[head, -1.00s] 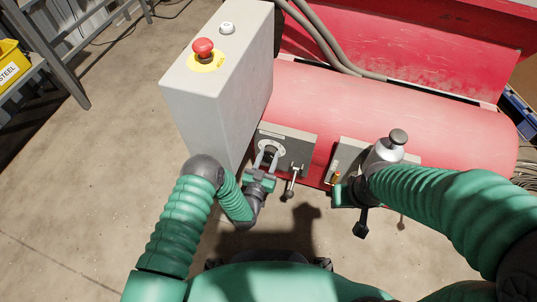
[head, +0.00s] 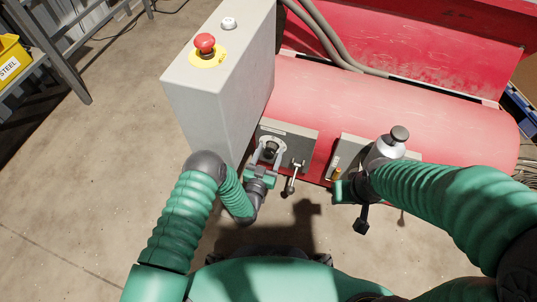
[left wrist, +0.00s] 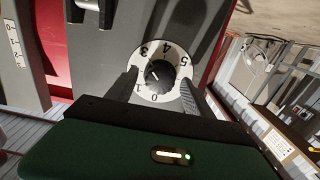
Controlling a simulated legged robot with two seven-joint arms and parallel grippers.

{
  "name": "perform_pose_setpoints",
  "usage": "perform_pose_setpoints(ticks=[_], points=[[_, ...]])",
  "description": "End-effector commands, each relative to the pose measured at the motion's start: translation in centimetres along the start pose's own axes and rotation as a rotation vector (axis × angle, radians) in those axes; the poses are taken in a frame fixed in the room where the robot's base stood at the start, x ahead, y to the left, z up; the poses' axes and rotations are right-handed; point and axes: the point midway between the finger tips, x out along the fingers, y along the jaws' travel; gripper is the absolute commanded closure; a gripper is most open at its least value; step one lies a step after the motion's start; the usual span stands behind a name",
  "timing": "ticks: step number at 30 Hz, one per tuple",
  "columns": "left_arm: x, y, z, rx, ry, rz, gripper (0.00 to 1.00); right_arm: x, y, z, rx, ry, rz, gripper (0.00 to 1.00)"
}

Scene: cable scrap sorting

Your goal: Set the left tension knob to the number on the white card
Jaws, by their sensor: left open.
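The left tension knob (head: 271,148) is black on a round white dial, on a grey plate at the red machine's front. In the left wrist view, the knob (left wrist: 160,73) shows a white pointer line slanting up-left, roughly between 2 and 3; the 2 is not clearly visible. My left gripper (head: 269,158) is open at the dial; its fingers stand on either side of the knob, and contact cannot be told. My right gripper (head: 347,189) is by the right-hand plate, its fingertips unclear. I cannot make out a white card with a number.
A small lever (head: 291,180) with a dark ball end sits just right of the dial. A silver cylinder (head: 384,150) with a dark cap stands on the right. A grey cabinet (head: 215,110) with a red stop button (head: 205,42) rises left of the plate. The floor is open at left.

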Motion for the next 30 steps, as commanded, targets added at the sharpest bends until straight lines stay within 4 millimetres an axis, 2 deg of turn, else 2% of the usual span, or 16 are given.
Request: perform_pose_setpoints(ticks=[5, 18, 20, 22, 25, 30], points=[[-1.8, 0.0, -0.3, 0.000, -0.005, 0.001, 0.40, -1.4, 0.0, -0.3, 0.000, 0.000, 0.000, 0.64], [-14.5, 0.0, -0.3, 0.000, -0.009, 0.001, 0.40, -7.0, 0.0, -1.7, 0.000, 0.000, 0.000, 0.64], [-15.2, -0.2, -0.8, -0.003, -0.008, -0.005, 0.40, -8.8, 0.0, -2.1, 0.000, 0.000, 0.000, 0.64], [-15.9, -0.2, -0.6, -0.003, -0.007, -0.004, 0.40, -9.7, 0.0, -2.3, 0.000, 0.000, 0.000, 0.64], [-16.6, -0.1, -0.3, -0.001, -0.004, -0.002, 0.40, -10.3, 0.0, -2.5, 0.000, 0.000, 0.000, 0.64], [-16.9, 0.0, 0.1, 0.000, -0.002, 0.000, 0.40, -10.3, 0.0, -2.4, 0.000, 0.000, 0.000, 0.64]])
